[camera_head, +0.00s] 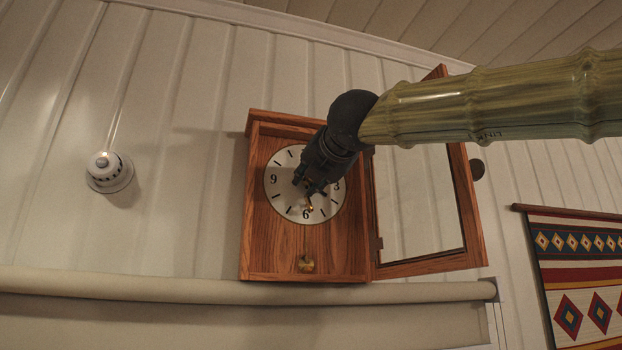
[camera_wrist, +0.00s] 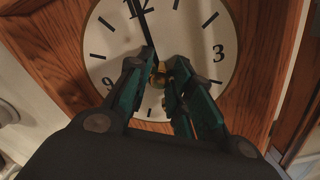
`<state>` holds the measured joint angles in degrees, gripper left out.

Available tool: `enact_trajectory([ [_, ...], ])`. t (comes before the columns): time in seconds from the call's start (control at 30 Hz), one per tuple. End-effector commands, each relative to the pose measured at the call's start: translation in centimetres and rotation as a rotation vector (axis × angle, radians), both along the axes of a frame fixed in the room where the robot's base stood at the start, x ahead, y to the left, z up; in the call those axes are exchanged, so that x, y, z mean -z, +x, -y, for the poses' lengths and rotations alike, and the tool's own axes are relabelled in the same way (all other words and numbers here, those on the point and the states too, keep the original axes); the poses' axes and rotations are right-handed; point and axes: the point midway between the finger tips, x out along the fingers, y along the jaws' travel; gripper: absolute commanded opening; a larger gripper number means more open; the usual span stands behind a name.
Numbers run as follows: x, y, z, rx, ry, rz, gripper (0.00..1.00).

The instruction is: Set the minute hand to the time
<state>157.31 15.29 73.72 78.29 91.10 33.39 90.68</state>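A wooden wall clock (camera_head: 258,240) hangs with its glazed door (camera_head: 474,215) swung open to the right. Its white dial (camera_head: 275,190) is partly covered by my gripper (camera_head: 309,190). In the wrist view, a long black hand (camera_wrist: 143,20) runs from near the dial's centre up to the 12. My gripper (camera_wrist: 164,58) is at the dial's centre, its two teal fingers apart with a gap between them. A small brass piece (camera_wrist: 161,72) shows in the gap. The left fingertip lies beside the lower end of the black hand; contact cannot be told.
A brass pendulum bob (camera_head: 305,264) hangs low in the case. The open door stands below my arm. A round white fixture (camera_head: 109,172) is on the wall at left. A patterned wall hanging (camera_head: 575,270) is at right, and a rolled shade (camera_head: 180,287) runs below the clock.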

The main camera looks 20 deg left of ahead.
Motion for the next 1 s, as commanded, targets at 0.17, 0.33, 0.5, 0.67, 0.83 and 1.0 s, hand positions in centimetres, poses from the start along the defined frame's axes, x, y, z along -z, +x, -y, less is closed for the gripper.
enact_trajectory([
  [0.17, 0.0, 0.0, 0.0, 0.000, 0.000, 0.000, 0.41],
  [0.33, 0.0, 0.0, 0.0, -0.001, -0.001, 0.001, 0.41],
  [0.5, -0.1, -0.6, 0.5, 0.000, 0.000, 0.002, 0.41],
  [0.67, -0.2, -2.4, 1.8, -0.001, 0.001, 0.003, 0.41],
  [0.83, -0.1, -5.1, 3.6, 0.000, 0.001, 0.004, 0.41],
  [1.0, 0.0, -7.4, 5.2, 0.000, 0.000, 0.002, 0.41],
])
